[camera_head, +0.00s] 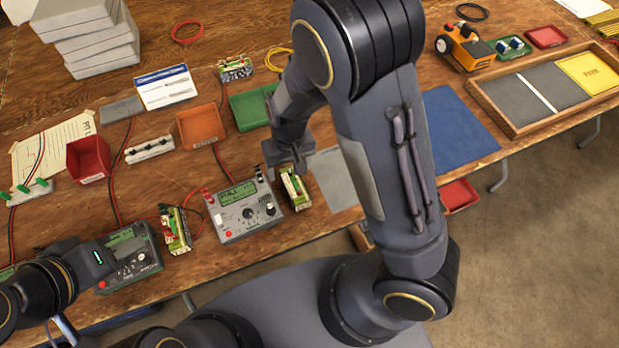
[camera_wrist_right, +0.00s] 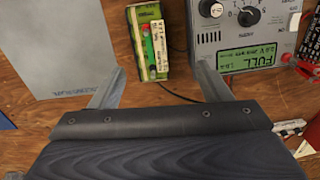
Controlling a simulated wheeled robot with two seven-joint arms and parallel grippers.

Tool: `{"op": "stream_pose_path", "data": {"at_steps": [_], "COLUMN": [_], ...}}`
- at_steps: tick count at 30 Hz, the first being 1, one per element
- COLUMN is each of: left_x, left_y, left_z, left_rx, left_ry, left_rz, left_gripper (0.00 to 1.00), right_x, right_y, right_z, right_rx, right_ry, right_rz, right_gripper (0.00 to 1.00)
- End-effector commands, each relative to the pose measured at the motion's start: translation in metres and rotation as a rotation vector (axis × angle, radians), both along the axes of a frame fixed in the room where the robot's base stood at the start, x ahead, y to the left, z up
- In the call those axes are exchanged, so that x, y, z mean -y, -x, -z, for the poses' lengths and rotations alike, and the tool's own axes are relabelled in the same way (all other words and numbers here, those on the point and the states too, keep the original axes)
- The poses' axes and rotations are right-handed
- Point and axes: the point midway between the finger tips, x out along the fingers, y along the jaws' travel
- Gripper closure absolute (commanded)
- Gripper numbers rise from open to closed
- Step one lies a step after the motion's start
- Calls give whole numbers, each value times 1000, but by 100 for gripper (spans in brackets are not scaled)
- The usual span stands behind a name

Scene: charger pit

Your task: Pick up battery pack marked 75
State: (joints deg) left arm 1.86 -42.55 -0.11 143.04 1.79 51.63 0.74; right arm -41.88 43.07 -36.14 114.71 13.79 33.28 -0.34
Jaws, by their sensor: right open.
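A green battery pack with a pale label (camera_wrist_right: 150,45) lies just right of a charger in the head view (camera_head: 295,190); I cannot read its mark clearly. In the head view the right gripper (camera_head: 288,158) partly covers the pack's far end. Another battery pack (camera_head: 176,230) stands left of that charger, and a third (camera_head: 235,68) lies farther back. My left gripper (camera_head: 95,258) is low at the left, over another charger; its fingers are not clear.
The grey charger (camera_head: 243,212) shows "FULL" in the wrist view (camera_wrist_right: 240,45). A second charger (camera_head: 130,260) is at the left. A grey sheet (camera_head: 335,180) lies right of the pack. Orange (camera_head: 198,127), green (camera_head: 250,108) and red (camera_head: 88,158) trays stand behind. Cables cross the table.

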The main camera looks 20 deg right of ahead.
Motion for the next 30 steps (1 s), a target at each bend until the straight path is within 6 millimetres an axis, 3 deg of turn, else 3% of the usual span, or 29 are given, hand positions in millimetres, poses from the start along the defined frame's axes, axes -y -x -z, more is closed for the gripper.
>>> {"op": "stream_pose_path", "data": {"at_steps": [14,21,30], "left_x": [0,0,0], "left_y": [0,0,0], "left_z": [-2,-5,-5], "left_rx": [0,0,0], "left_ry": [0,0,0], "left_rz": [0,0,0], "left_gripper": [64,64,64], "right_x": [1,3,3], "right_y": [-2,3,2], "right_z": [48,83,91], "right_rx": [3,3,7], "right_ry": [61,60,58], "right_rz": [-21,-23,-23], "right_gripper": [29,29,29]}}
